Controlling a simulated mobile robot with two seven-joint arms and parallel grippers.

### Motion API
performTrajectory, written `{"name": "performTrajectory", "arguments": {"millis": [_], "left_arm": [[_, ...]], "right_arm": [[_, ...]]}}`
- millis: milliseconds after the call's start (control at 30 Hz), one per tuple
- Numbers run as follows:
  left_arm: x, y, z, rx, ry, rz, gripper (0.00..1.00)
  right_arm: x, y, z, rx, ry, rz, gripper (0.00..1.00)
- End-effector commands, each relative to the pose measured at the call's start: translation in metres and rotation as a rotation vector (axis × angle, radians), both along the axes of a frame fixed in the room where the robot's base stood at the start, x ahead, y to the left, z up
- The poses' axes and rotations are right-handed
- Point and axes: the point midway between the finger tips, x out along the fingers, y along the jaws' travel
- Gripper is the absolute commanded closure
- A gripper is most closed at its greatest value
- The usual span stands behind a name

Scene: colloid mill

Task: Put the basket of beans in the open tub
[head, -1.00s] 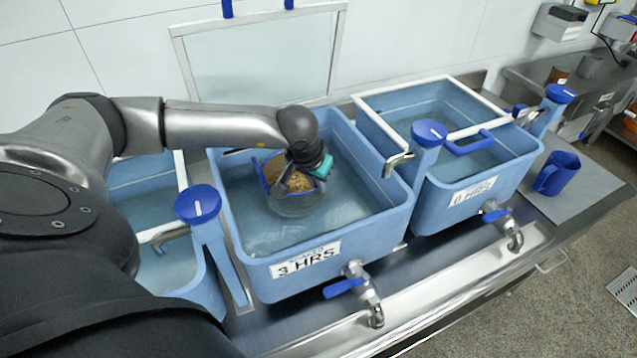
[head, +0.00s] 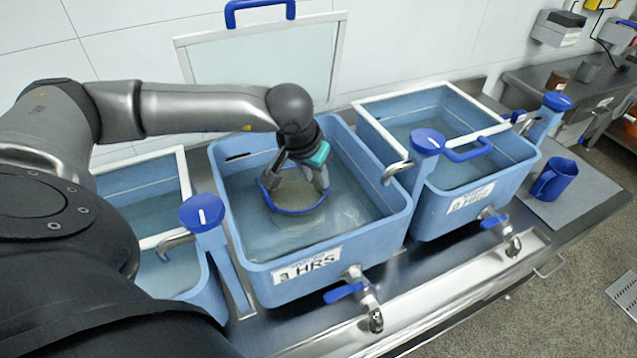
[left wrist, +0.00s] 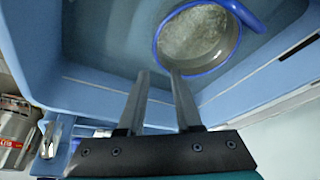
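The open tub (head: 319,238) is the middle blue one, labelled 3 HRS, with water in it. The basket of beans (head: 290,209), with a blue rim, sits upright in its water, left of the tub's middle. In the left wrist view, the basket (left wrist: 196,38) shows murky, pale contents and a blue handle at its right. My left gripper (head: 298,178) is over the basket inside the tub. Its fingers are apart with nothing between them; one fingertip appears close to the rim. Whether it touches, I cannot tell. My right gripper is not in view.
The tub's lid (head: 262,55) stands raised against the wall. Lidded tubs stand on the right (head: 437,212) and left (head: 190,280). Blue-topped posts (head: 201,212) rise between tubs. A blue jug (head: 556,177) stands on the counter at right.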

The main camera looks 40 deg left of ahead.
Motion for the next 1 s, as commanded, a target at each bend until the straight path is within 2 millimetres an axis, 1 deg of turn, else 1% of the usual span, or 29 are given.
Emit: {"name": "performTrajectory", "arguments": {"millis": [33, 200, 367, 533, 1000], "left_arm": [[-0.004, 0.0, 0.013, 0.002, -0.005, 0.0, 0.67], [-0.016, -0.003, 0.042, 0.001, -0.003, 0.0, 0.67], [-0.022, -0.005, 0.058, 0.0, -0.003, 0.0, 0.67], [-0.024, -0.005, 0.063, 0.0, 0.001, 0.0, 0.67], [-0.024, -0.005, 0.063, 0.0, 0.0, 0.0, 0.67]], "right_arm": [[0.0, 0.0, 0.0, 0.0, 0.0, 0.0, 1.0], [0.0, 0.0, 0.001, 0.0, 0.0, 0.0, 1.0], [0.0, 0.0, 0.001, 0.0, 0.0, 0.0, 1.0], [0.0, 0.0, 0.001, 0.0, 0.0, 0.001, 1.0], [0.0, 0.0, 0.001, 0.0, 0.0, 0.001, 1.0]]}}
